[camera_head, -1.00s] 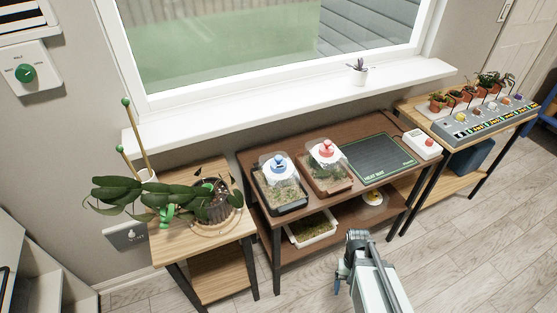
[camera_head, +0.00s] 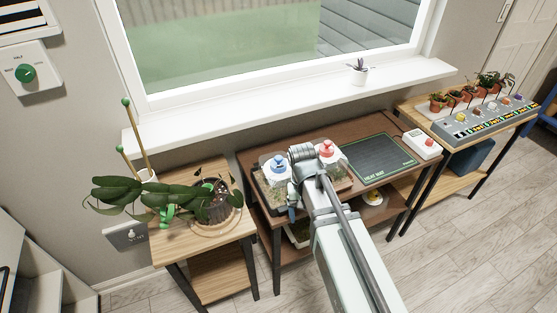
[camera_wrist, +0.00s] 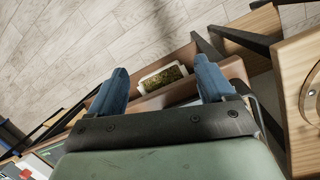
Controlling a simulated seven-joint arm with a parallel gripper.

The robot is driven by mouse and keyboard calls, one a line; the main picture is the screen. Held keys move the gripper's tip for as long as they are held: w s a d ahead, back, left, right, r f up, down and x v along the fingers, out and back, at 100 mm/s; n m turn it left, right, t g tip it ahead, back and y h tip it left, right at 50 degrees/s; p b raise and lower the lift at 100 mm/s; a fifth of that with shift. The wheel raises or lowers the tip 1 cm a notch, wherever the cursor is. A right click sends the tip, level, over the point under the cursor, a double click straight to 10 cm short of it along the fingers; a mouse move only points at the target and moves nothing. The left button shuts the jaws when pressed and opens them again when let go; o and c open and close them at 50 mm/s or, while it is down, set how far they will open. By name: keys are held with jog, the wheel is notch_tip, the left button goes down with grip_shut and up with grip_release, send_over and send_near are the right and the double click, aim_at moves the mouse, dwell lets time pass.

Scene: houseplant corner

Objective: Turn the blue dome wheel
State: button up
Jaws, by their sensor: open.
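The blue dome wheel (camera_head: 279,163) sits on top of the clear dome (camera_head: 268,170) over the left seed tray, on the brown bench. In the head view my gripper (camera_head: 292,212) is in front of that tray, at the bench's front edge, just right of and below the blue wheel. My arm hides part of the left tray and much of the right one. In the wrist view my gripper (camera_wrist: 163,85) has its two blue fingers wide apart with nothing between them. The blue wheel does not show in the wrist view.
A red dome wheel (camera_head: 327,147) stands just right of my arm. The heat mat (camera_head: 378,158) and a white box with a red knob (camera_head: 423,144) lie further right. A leafy plant (camera_head: 130,192) is on the left stand. A white tray (camera_wrist: 163,77) sits on the lower shelf.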

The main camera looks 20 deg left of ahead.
jog(key=w+a+r, duration=0.2)
jog(key=a+r, duration=0.4)
jog(key=r, duration=0.2)
notch_tip(320, 180, up, 14)
jog(key=f+m+t+y, duration=0.1)
jog(key=m+t+y, duration=0.1)
jog(key=m, duration=0.3)
send_over(279, 157)
notch_tip(279, 157, down, 13)
jog(key=shift+s+f, duration=0.1)
jog(key=shift+s, duration=0.05)
jog(key=c, duration=1.1)
jog(key=shift+o, duration=0.2)
